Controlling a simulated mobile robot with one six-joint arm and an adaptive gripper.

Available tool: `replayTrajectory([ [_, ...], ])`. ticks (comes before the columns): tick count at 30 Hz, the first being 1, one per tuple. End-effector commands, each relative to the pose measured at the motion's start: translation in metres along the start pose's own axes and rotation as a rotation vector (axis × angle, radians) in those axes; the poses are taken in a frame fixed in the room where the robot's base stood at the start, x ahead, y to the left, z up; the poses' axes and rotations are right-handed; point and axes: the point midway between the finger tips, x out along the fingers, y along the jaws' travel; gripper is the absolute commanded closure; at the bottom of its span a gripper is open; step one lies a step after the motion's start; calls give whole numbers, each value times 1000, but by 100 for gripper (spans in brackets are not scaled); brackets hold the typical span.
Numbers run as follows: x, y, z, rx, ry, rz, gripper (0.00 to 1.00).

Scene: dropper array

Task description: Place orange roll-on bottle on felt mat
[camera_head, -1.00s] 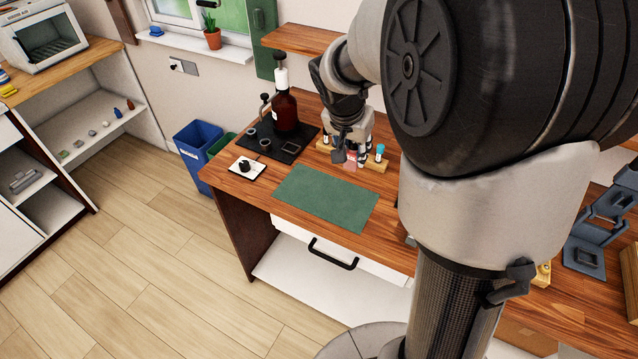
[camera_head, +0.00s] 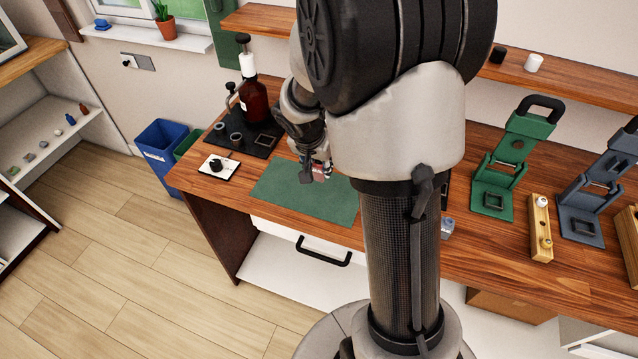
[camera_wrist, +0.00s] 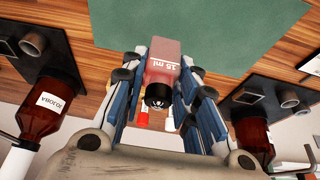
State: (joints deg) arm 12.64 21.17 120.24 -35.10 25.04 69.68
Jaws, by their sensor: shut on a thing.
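My gripper (camera_wrist: 160,75) is shut on a small pinkish-red bottle with a "15 ml" label (camera_wrist: 163,50) and a dark end towards the wrist camera. In the head view my gripper (camera_head: 316,168) holds this bottle (camera_head: 318,174) at the back right part of the green felt mat (camera_head: 295,193). The mat lies flat and bare on the wooden desk and also fills the upper part of the wrist view (camera_wrist: 220,28). I cannot tell whether the bottle touches the mat.
A black tray (camera_head: 270,148) with a large brown pump bottle (camera_head: 253,100) stands behind the mat at left. A white plate with a black item (camera_head: 219,166) lies left of the mat. Green (camera_head: 493,190) and grey stands (camera_head: 577,205) and a wooden rack (camera_head: 540,225) stand at right.

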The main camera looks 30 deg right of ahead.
Motion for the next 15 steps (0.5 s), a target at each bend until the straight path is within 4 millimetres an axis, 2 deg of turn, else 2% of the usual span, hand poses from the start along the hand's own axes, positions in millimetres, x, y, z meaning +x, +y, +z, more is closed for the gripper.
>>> replayTrajectory([
  [1,9,0,4,-1,-1,0,100],
  [5,16,0,6,0,1,0,100],
  [12,49,0,20,-1,0,0,100],
  [15,55,0,22,0,0,-1,100],
])
